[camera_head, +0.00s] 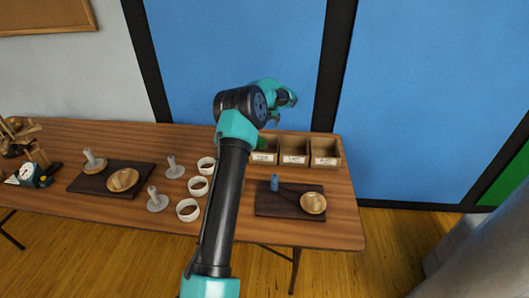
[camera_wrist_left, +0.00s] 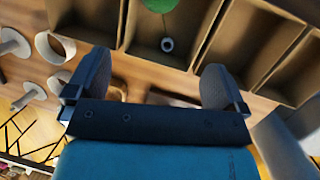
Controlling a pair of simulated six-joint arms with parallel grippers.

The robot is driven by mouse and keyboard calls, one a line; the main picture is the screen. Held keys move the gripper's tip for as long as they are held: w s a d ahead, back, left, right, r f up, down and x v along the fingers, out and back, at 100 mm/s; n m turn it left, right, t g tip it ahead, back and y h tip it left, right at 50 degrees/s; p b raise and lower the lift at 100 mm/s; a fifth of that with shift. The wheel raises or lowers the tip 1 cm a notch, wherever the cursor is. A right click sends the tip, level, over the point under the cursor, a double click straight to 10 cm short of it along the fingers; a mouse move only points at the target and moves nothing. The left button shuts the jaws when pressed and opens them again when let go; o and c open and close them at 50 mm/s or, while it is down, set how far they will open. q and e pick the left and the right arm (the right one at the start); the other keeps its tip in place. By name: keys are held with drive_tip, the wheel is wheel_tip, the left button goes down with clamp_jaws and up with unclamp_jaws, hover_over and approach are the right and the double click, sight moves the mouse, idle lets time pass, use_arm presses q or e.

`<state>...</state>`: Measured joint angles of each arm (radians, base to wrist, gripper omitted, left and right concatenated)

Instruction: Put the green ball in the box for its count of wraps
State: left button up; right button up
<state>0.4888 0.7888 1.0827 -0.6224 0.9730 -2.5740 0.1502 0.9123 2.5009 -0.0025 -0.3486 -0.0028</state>
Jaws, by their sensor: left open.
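The green ball (camera_wrist_left: 172,4) shows at the top edge of the left wrist view, cut off by the frame. It is within the outline of one open wooden box (camera_wrist_left: 200,30), with a thin tail below it ending in a pale ring with a dark centre. In the head view a bit of green (camera_head: 262,141) shows beside my arm at the leftmost visible box (camera_head: 264,158). My left gripper (camera_wrist_left: 153,85) is open and empty, its fingers apart near the boxes' front. In the head view it (camera_head: 290,98) is above the boxes, jaws unclear. The ball's wraps are not readable.
Other labelled boxes (camera_head: 294,158) (camera_head: 324,159) stand to the right. A dark board (camera_head: 285,206) holds a blue cylinder (camera_head: 274,182) and a wooden bowl (camera_head: 312,203). White rings (camera_head: 198,186) and grey spindles (camera_head: 156,200) stand left of my arm, which hides part of the table.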

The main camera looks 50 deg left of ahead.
use_arm(q)
drive_tip(key=v, duration=0.7)
drive_tip(key=shift+r, duration=0.25)
drive_tip(key=shift+d, duration=0.15)
